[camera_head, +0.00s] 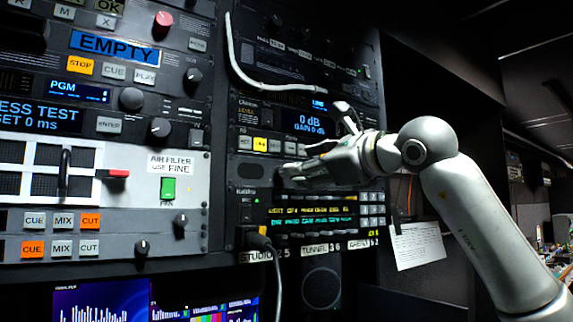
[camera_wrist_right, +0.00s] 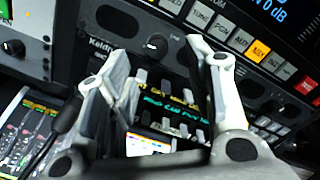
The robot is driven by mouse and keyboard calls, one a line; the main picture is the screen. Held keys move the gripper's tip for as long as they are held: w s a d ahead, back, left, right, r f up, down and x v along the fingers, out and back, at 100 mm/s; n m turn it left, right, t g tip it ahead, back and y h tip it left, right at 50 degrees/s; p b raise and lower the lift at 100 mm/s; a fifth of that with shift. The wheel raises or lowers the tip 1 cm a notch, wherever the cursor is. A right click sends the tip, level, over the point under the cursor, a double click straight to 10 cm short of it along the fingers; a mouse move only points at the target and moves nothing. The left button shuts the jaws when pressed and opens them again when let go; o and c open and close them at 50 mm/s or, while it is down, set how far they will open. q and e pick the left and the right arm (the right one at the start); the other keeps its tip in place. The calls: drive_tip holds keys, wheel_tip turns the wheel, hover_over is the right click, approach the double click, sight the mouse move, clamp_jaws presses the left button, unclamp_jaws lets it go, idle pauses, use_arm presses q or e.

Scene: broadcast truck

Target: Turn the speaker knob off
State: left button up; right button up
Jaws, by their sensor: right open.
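A black round knob (camera_wrist_right: 156,45) with a white pointer line shows in the right wrist view, on the dark panel beside an oval speaker grille (camera_wrist_right: 117,20). I take it to be the speaker knob. In the head view the grille (camera_head: 253,178) shows, but my right gripper hides the knob. My right gripper (camera_head: 288,172) reaches in from the right in front of that panel. In the wrist view its two fingers (camera_wrist_right: 157,55) are apart, with the knob in the gap just beyond the tips. I cannot tell whether they touch it. My left gripper is not in view.
Lit buttons (camera_wrist_right: 260,50) and a small green-text display (camera_head: 312,216) are close to the gripper. A cable (camera_head: 262,243) is plugged in below. A white cable (camera_head: 250,80) hangs above. A paper note (camera_head: 418,246) hangs at the right.

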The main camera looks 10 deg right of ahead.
sight(284, 172)
drive_tip(key=p+x, duration=0.2)
drive_tip(key=x, duration=0.5)
drive_tip(key=shift+f, duration=0.15)
drive_tip(key=shift+a, duration=0.1)
drive_tip(key=shift+c, duration=1.3)
drive_tip(key=c, duration=0.5)
drive_tip(key=shift+c, duration=1.4)
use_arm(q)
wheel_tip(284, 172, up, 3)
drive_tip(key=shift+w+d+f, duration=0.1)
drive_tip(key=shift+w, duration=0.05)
use_arm(e)
drive_tip(key=shift+n, duration=0.3)
